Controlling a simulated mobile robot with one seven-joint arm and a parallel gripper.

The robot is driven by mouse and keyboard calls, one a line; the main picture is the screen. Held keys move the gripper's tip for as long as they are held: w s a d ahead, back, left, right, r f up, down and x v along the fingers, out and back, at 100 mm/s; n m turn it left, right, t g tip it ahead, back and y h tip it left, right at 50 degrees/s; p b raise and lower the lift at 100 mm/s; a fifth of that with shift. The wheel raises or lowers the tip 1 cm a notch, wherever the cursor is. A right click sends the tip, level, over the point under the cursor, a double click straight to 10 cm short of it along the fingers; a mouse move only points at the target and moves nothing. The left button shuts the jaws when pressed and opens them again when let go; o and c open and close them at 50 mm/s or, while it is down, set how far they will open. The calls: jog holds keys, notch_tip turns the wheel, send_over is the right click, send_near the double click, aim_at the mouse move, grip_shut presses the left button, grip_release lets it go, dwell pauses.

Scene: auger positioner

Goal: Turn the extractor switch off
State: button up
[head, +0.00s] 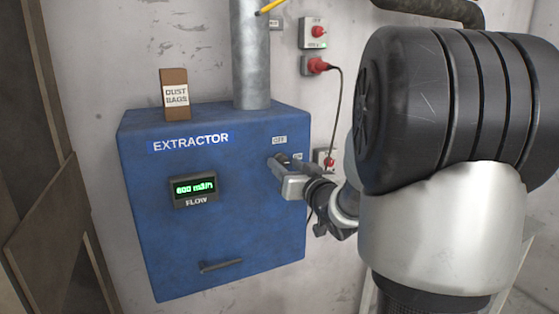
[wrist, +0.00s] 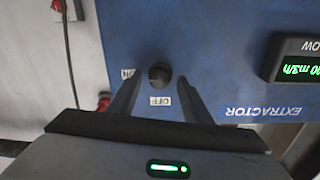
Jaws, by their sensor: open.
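The blue extractor box (head: 150,235) hangs on the wall, with a lit green flow display (head: 194,188) that seems to read 600. Its switch is a dark round knob (wrist: 159,75), with an ON label (wrist: 128,73) and an OFF label (wrist: 160,101) beside it. In the head view the OFF label (head: 279,140) shows, but my gripper hides the knob. My gripper (head: 276,160) is open at the box's right front. In the wrist view its two fingers (wrist: 157,83) stand on either side of the knob, with gaps visible. I cannot tell how the knob is turned.
A dust bags carton (head: 174,103) and a grey metal pipe (head: 251,60) stand on top of the box. Red-and-grey wall switches (head: 314,33) and a red plug with a cable (head: 316,66) are to the right. A handle (head: 221,266) sits low on the box front.

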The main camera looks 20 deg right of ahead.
jog(key=shift+w, duration=0.1)
jog(key=c, duration=1.1)
jog(key=shift+o, duration=0.2)
